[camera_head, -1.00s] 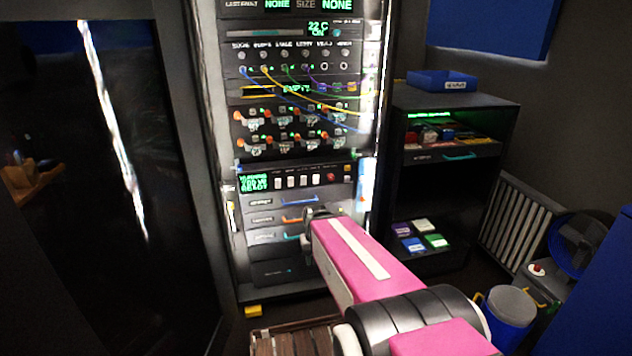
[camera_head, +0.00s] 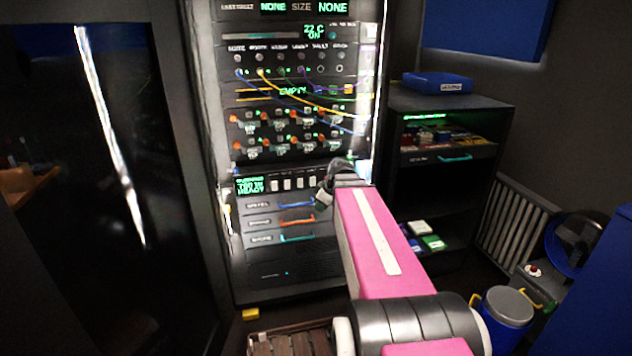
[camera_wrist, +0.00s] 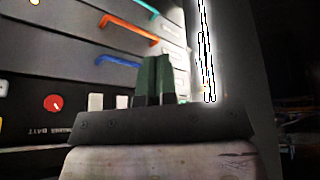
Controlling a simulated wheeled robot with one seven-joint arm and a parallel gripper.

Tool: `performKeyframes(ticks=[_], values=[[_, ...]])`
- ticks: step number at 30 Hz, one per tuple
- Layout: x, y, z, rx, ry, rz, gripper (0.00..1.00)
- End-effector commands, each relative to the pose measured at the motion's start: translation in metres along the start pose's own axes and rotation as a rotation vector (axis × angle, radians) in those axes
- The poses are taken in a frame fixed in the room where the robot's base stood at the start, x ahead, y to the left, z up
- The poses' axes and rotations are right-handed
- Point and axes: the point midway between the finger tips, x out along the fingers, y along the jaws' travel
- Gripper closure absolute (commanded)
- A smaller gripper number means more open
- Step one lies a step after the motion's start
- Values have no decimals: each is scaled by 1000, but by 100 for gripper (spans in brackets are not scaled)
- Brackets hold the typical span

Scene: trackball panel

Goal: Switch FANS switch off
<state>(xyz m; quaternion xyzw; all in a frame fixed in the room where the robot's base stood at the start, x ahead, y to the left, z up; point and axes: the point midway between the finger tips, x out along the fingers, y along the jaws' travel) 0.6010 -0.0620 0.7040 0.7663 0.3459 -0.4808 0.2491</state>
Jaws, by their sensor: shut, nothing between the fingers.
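A row of white rocker switches (camera_head: 286,184) sits on the panel strip right of a green-lit display (camera_head: 250,185). Their labels are too small to read, so I cannot tell which one is FANS. My gripper (camera_head: 324,198) is in front of the right end of this row and hides part of it. In the wrist view, my gripper (camera_wrist: 155,75) has its two green fingers together, with nothing held. Two white switches (camera_wrist: 95,102) and a red button (camera_wrist: 53,103) show left of the fingers there. I cannot tell whether the fingers touch the panel.
Drawers with blue, orange (camera_head: 298,220) and teal handles lie below the switch strip. Cables and orange-knobbed controls (camera_head: 235,117) are above it. A dark shelf unit (camera_head: 455,180) stands right of the rack. A blue bucket (camera_head: 506,318) is on the floor at lower right.

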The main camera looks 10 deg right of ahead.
Motion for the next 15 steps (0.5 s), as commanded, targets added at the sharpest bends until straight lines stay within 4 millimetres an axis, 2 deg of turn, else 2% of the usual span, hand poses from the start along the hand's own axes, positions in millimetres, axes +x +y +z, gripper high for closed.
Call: performKeyframes(ticks=[1, 6, 10, 15], values=[[-11, 14, -5, -60, 29, 13, 100], [-46, 46, -19, -279, 117, 61, 100], [-69, 64, -26, -416, 165, 103, 100], [-88, 78, -31, -530, 198, 141, 100]])
